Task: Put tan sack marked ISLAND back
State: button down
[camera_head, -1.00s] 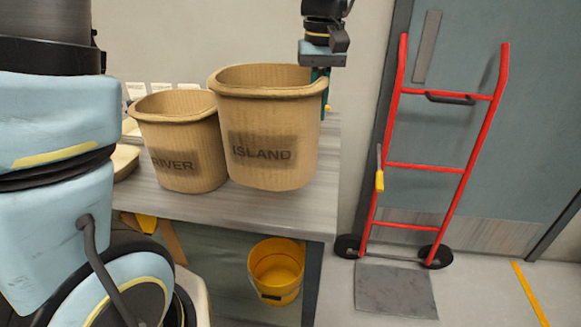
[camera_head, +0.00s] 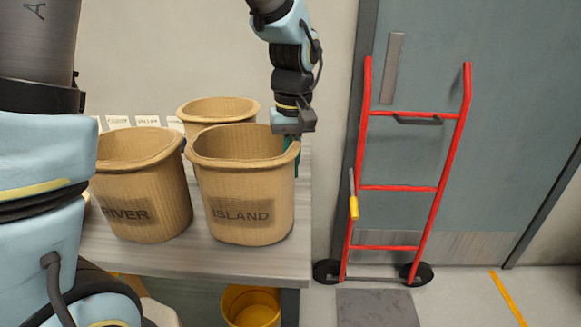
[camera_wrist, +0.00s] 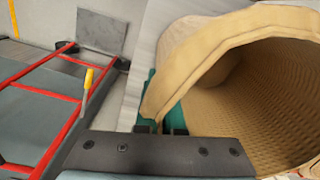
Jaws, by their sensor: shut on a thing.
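The tan sack marked ISLAND (camera_head: 243,185) is an open, ribbed, tub-shaped sack, upright at the right end of the grey table (camera_head: 215,262). My gripper (camera_head: 291,148) is shut on the right side of its rim. In the wrist view, the sack's rim and hollow inside (camera_wrist: 235,95) fill the right side, and my gripper's green fingers (camera_wrist: 160,127) pinch its wall. The inside looks empty where visible. I cannot tell whether its base touches the tabletop.
The tan sack marked RIVER (camera_head: 145,195) stands close on the left. Another tan sack (camera_head: 217,108) stands behind, its label hidden. White label cards (camera_head: 118,121) line the wall. A yellow bucket (camera_head: 250,305) is below the table. A red hand truck (camera_head: 400,187) stands right, by the door.

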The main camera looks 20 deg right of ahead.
jog(key=shift+f, duration=0.55)
jog(key=c, duration=1)
grip_release()
jog(key=shift+c, duration=0.2)
notch_tip(320, 180, up, 12)
jog(key=shift+s+d+r+b, duration=0.1)
jog(key=shift+r+b, duration=0.1)
jog(key=shift+b, duration=0.4)
